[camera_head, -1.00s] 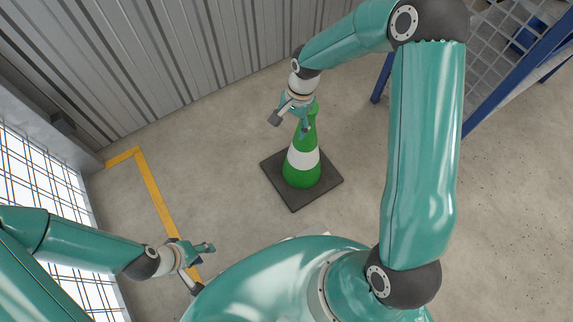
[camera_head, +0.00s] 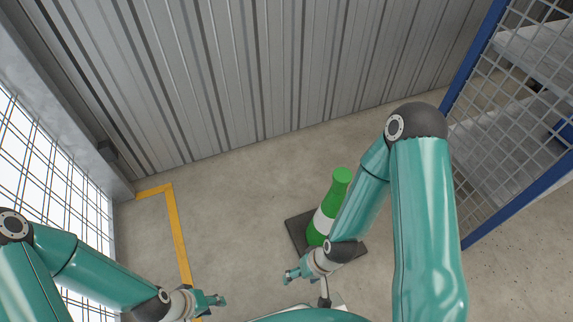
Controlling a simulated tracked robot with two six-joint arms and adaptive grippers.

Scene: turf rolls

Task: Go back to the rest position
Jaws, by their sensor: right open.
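My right gripper (camera_head: 308,286) is open and empty, with its two fingers spread apart. It is low in the view, in front of the cone, and its arm bends down from the upper right. My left gripper (camera_head: 212,302) is at the bottom edge, left of the right one. Its upper finger points right, its lower part is cut off by the frame, and it looks open with nothing in it.
A green and white cone (camera_head: 341,184) stands on a dark square base (camera_head: 298,228), partly hidden by my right arm. A corrugated metal wall (camera_head: 240,70) runs behind. A blue-framed mesh fence (camera_head: 510,120) is on the right. Concrete floor with a yellow line (camera_head: 176,225) lies open at left.

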